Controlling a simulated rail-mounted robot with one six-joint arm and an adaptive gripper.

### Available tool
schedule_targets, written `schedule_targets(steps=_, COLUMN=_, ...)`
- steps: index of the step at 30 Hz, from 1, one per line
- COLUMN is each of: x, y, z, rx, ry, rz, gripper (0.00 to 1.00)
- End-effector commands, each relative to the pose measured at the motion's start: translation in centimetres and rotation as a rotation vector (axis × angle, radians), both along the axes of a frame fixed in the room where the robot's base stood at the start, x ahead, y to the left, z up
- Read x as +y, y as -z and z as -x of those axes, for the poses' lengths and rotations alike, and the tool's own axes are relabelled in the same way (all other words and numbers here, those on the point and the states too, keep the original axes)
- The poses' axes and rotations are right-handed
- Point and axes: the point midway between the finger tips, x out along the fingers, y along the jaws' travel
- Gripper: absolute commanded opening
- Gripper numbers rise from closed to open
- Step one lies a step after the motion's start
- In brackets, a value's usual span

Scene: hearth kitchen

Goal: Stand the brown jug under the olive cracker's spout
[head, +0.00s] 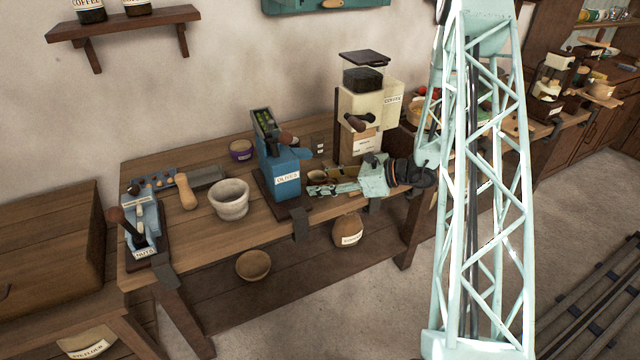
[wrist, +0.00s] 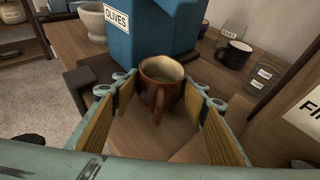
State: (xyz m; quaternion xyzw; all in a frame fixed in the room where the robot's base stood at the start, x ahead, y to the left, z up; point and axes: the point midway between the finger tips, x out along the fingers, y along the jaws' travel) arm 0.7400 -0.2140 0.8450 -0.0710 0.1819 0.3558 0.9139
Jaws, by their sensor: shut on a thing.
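The olive cracker (head: 284,172) is a blue machine labelled OLIVES, on a dark base on the bench; its lower body fills the top of the wrist view (wrist: 130,45). A blue part juts out from its right side in the head view, probably the spout. The brown jug (wrist: 160,88) is upright between my fingers, close to the cracker, its handle facing the wrist camera. It shows small in the head view (head: 316,175). My gripper (wrist: 162,98) is shut on the jug. I cannot tell whether the jug touches the bench or is exactly under the spout.
A cream coffee grinder (head: 370,105) stands right of the cracker. A stone mortar (head: 230,200) and a blue nut cracker (head: 146,228) stand left. A dark mug (wrist: 235,53) and glass jars (wrist: 264,76) are behind. A clamp (head: 301,224) grips the bench's front edge.

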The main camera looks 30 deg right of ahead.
Motion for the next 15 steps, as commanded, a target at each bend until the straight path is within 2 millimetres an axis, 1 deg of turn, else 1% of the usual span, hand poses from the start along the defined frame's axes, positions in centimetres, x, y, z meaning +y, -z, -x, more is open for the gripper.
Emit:
schedule_targets(steps=5, x=0.0, y=0.34, z=0.0, rx=0.0, ry=0.0, rz=0.0, gripper=0.25)
schedule_targets(steps=6, x=0.0, y=0.35, z=0.0, rx=0.0, ry=0.0, rz=0.0, gripper=0.42)
schedule_targets(steps=9, x=0.0, y=0.3, z=0.0, rx=0.0, ry=0.0, rz=0.0, gripper=0.51)
schedule_targets(steps=10, x=0.0, y=0.3, z=0.0, rx=0.0, ry=0.0, rz=0.0, gripper=0.54)
schedule_targets(steps=15, x=0.0, y=0.3, z=0.01, rx=0.0, ry=0.0, rz=0.0, gripper=0.54)
